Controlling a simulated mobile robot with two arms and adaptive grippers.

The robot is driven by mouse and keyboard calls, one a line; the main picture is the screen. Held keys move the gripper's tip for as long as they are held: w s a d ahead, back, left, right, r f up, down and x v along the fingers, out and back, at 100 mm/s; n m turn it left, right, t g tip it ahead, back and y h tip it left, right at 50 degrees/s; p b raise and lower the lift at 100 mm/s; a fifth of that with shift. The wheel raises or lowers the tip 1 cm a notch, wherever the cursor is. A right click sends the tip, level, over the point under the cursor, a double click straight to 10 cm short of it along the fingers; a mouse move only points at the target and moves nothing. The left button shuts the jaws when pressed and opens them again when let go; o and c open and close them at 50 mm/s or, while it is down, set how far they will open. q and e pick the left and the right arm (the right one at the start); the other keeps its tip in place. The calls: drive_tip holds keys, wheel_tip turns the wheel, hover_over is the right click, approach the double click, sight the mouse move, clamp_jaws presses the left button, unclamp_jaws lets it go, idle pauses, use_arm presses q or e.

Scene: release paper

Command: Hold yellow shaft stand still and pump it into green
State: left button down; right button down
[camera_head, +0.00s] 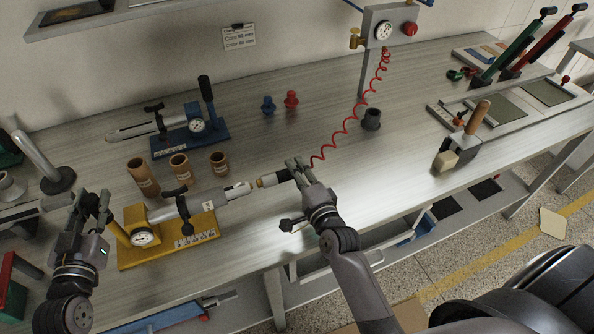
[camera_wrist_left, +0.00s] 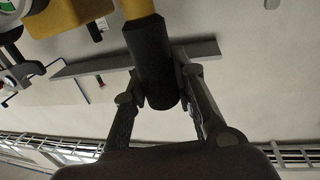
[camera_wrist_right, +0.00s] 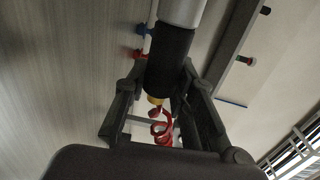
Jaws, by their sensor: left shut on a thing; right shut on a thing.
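The yellow shaft stand (camera_head: 208,226) stands on the bench, with a white gauge (camera_head: 142,237) on its yellow block and a pale shaft pointing right. The gauge reading is too small to tell. My left gripper (camera_head: 93,207) is shut on the black grip (camera_wrist_left: 155,62) of the stand's yellow lever, which leans left. My right gripper (camera_head: 298,170) is shut on a black hose connector (camera_wrist_right: 168,62) with the red coiled hose (camera_head: 349,127) attached. The connector's brass-coloured front lies in line with the shaft end (camera_head: 238,190); I cannot tell whether they touch.
A blue shaft stand (camera_head: 205,135) and several brown cups (camera_head: 179,166) stand behind the yellow one. Blue and red plugs (camera_head: 291,99) and a dark cup (camera_head: 371,119) stand further back. The hose hangs from a grey regulator box (camera_head: 388,25).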

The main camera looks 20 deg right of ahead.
drive_tip(key=shift+a, duration=0.95)
idle(1.1)
use_arm(q)
drive_tip(key=shift+d, duration=0.15)
use_arm(e)
drive_tip(key=shift+a, duration=0.15)
idle(2.2)
idle(1.4)
drive_tip(key=shift+d, duration=2.75)
use_arm(q)
drive_tip(key=c, duration=1.8)
unclamp_jaws()
drive_tip(key=shift+r, duration=0.2)
drive_tip(key=o, duration=0.6)
drive_tip(key=shift+f, duration=0.15)
drive_tip(key=shift+c, duration=0.2)
